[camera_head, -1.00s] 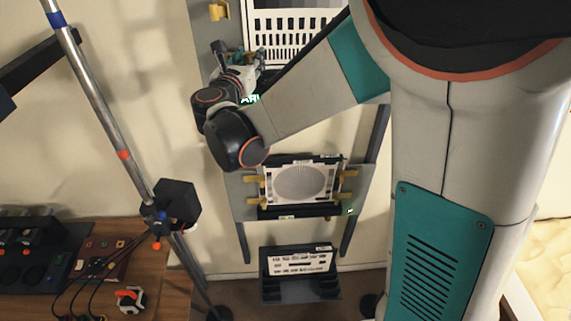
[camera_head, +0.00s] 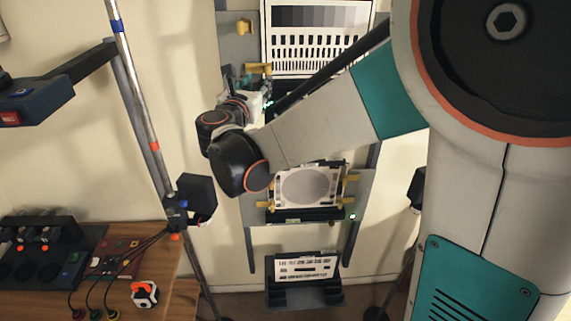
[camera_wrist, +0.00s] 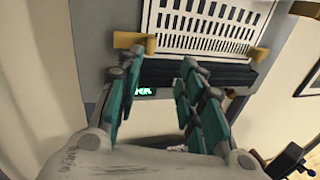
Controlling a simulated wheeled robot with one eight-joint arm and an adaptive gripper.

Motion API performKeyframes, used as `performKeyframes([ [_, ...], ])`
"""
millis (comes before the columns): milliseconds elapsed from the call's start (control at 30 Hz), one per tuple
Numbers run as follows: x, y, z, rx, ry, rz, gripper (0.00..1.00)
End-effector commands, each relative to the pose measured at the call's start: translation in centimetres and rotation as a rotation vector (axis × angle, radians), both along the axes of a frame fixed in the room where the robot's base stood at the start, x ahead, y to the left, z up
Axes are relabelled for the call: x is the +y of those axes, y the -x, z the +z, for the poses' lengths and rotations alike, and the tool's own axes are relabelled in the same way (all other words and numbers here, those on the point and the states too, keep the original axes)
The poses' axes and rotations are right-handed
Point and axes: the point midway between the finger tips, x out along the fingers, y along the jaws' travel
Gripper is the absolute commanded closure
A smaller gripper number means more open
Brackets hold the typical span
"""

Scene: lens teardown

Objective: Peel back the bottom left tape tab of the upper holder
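The upper holder carries a black and white test chart (camera_head: 318,42), seen at the top of the head view and in the wrist view (camera_wrist: 205,28). Its bottom left tape tab (camera_head: 258,68) is yellow and lies across the chart's lower left corner. In the wrist view this tab (camera_wrist: 135,42) is just beyond the left fingertip; I cannot tell whether they touch. My gripper (camera_wrist: 160,65) has teal fingers, spread apart with nothing between them. In the head view my gripper (camera_head: 246,90) is just below the tab, partly hidden by my wrist.
Another yellow tab (camera_head: 244,26) is at the upper left, and one at the bottom right (camera_wrist: 258,54). A dark ledge (camera_wrist: 225,74) runs under the chart. A lower holder (camera_head: 356,195) carries a round-patterned plate (camera_head: 308,188). A metal pole (camera_head: 140,110) stands left.

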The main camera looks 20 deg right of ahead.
Motion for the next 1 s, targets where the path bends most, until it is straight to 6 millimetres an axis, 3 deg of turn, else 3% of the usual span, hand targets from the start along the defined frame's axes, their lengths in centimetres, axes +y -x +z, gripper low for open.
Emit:
performKeyframes([
  [133, -1.8, 0.3, 0.0, -0.040, -0.093, -0.027, 0.65],
  [500, -4.2, 4.6, -5.5, -0.107, -0.446, -0.092, 0.65],
  [1000, -6.1, 10.4, -12.4, -0.206, -0.883, -0.219, 0.65],
])
